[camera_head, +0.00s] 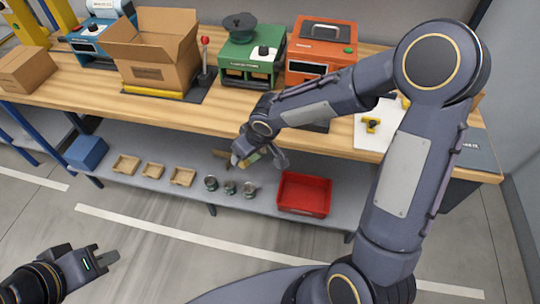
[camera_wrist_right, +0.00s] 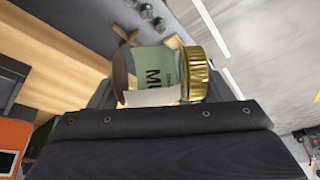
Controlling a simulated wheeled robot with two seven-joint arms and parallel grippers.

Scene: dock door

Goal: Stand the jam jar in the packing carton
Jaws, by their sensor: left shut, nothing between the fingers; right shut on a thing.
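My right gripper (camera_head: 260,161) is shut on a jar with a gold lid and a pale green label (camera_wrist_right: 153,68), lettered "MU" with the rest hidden. The jar lies sideways in the wrist view; I cannot tell from the label that it is jam. In the head view it shows only as a small patch, in front of the bench's front edge. The packing carton (camera_head: 152,74) stands open on the bench, left of and beyond the right gripper. My left gripper (camera_head: 105,256) is shut and empty, low at the left, over the floor.
A smaller carton (camera_head: 27,70) is at far left. The lower shelf holds small jars (camera_head: 230,188), wooden trays (camera_head: 127,165) and a red bin (camera_head: 304,194).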

